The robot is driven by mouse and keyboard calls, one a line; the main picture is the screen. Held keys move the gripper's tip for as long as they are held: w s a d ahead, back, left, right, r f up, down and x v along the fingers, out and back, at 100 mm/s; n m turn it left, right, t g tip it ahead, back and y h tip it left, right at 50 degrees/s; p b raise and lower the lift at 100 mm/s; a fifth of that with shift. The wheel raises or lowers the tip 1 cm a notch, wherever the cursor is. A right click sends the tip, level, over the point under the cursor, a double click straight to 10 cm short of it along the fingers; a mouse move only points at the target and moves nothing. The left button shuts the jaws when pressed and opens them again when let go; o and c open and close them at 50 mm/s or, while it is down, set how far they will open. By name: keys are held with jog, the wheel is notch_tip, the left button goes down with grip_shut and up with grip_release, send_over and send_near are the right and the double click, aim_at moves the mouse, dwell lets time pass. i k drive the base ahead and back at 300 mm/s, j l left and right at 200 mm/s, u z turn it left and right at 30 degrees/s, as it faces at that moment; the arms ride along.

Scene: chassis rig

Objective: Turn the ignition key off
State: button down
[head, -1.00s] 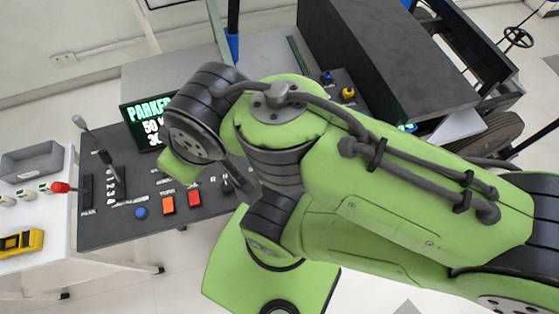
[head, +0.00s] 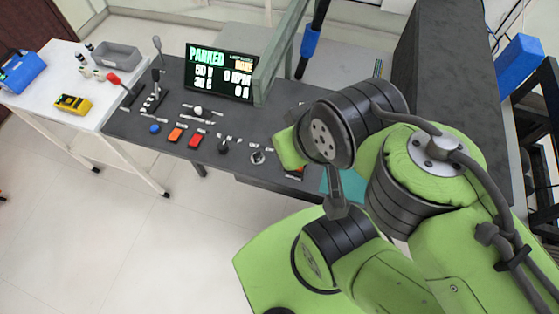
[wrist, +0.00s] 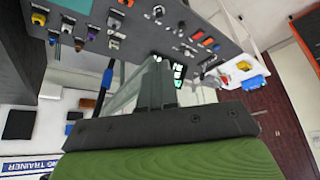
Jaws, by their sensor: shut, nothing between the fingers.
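The dark control panel (head: 125,125) runs along the back of the room in the head view. A small round silver fitting (head: 257,157), which looks like the ignition key switch, sits on it to the right of a black knob (head: 223,147). It seems to show in the wrist view (wrist: 158,12) near the top edge. The key's angle is too small to read. My gripper (wrist: 157,70) is shut and empty, with the panel beyond its fingertips and apart from it. In the head view my own arm hides the fingers.
A lit display (head: 222,72) reads PARKED behind the panel. Orange (head: 175,134) and red (head: 195,140) switches and upright levers stand left of the fitting. A grey post (head: 283,50) rises behind it. A white table (head: 55,55) adjoins at left; the floor in front is clear.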

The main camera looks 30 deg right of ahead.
aim_at(256, 156)
jog(key=i+j+z, duration=0.1)
jog(key=j, duration=0.3)
jog(key=i+j+z, duration=0.15)
jog(key=j, duration=0.3)
jog(key=i+j+z, duration=0.1)
jog(key=j, duration=0.35)
